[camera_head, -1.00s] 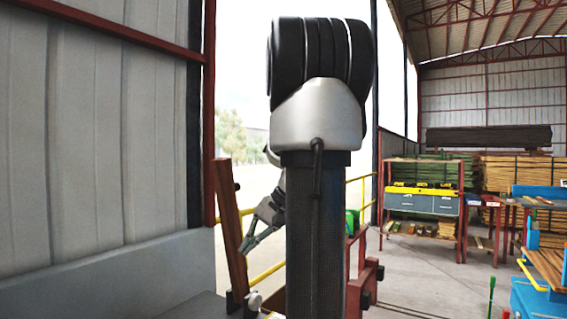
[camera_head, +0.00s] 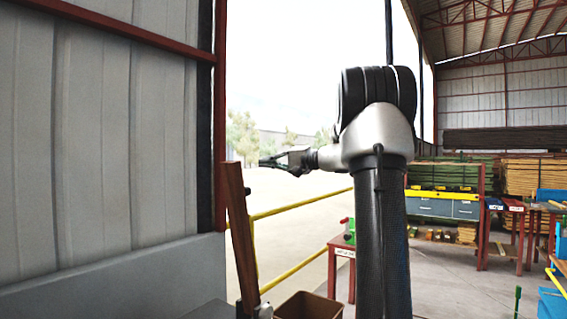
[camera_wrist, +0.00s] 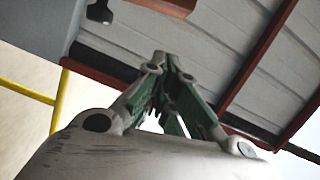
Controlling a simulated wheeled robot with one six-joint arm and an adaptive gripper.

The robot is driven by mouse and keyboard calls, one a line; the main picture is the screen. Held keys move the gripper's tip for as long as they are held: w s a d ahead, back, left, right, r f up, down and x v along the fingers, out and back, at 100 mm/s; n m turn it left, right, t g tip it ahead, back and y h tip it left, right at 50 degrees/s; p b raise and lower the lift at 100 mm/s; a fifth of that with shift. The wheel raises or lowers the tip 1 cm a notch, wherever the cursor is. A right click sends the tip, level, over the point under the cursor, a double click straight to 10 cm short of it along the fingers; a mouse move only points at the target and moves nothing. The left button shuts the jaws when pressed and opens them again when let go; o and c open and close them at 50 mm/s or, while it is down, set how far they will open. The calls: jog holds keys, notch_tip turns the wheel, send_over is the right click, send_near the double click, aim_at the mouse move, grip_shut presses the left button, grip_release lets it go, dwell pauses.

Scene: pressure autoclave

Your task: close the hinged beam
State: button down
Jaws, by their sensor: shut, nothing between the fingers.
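The hinged beam (camera_head: 240,238) is a long reddish-brown bar in the head view. It stands nearly upright, leaning slightly left at its top, with a small dark knob on its right side near the top. My gripper (camera_head: 268,162) shows just right of the beam's top, level with it and pointing left. They look apart in the picture, but the depth between them is unclear. In the wrist view my gripper (camera_wrist: 165,62) has its green-lined fingers drawn together at the tips, with nothing between them. The beam's lower end is partly cut off by the frame.
A grey corrugated wall (camera_head: 100,150) with a low ledge stands left of the beam. Yellow railing (camera_head: 300,205) runs behind it. A brown bin (camera_head: 308,307) sits low, right of the beam. Red-framed workbenches (camera_head: 445,205) stand farther right. Open floor (camera_head: 440,275) lies between.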

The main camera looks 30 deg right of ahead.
jog(key=shift+w+a+f, duration=0.1)
jog(key=shift+a+f, duration=0.1)
jog(key=shift+a, duration=1.1)
jog(key=shift+a+f, duration=0.2)
jog(key=shift+a, duration=1.05)
